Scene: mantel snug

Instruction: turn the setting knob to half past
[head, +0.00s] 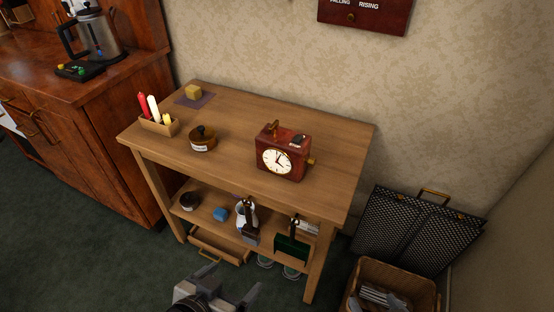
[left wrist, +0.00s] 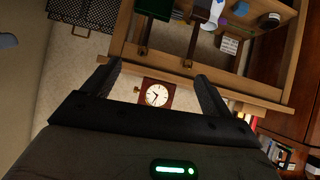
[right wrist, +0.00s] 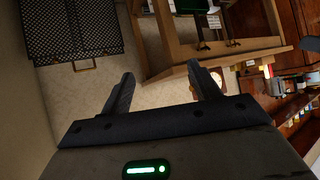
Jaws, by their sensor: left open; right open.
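A red-brown wooden clock (head: 295,145) stands on the table, its round white dial (head: 276,161) facing front. The dark hands are too small to read surely. A brass knob (head: 311,161) sticks out of its right side, and a brass piece (head: 275,127) stands on top. The clock also shows in the left wrist view (left wrist: 168,86) beyond the fingers. My left gripper (head: 218,288) is open and empty, low in front of the table; its fingers also show in the left wrist view (left wrist: 158,82). My right gripper (right wrist: 162,88) is open and empty, with the clock partly hidden near its right finger.
On the wooden table (head: 235,115) are a candle box (head: 158,126), a round dark tin (head: 202,138) and a yellow block (head: 193,92) on a purple cloth. The lower shelf holds small things.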

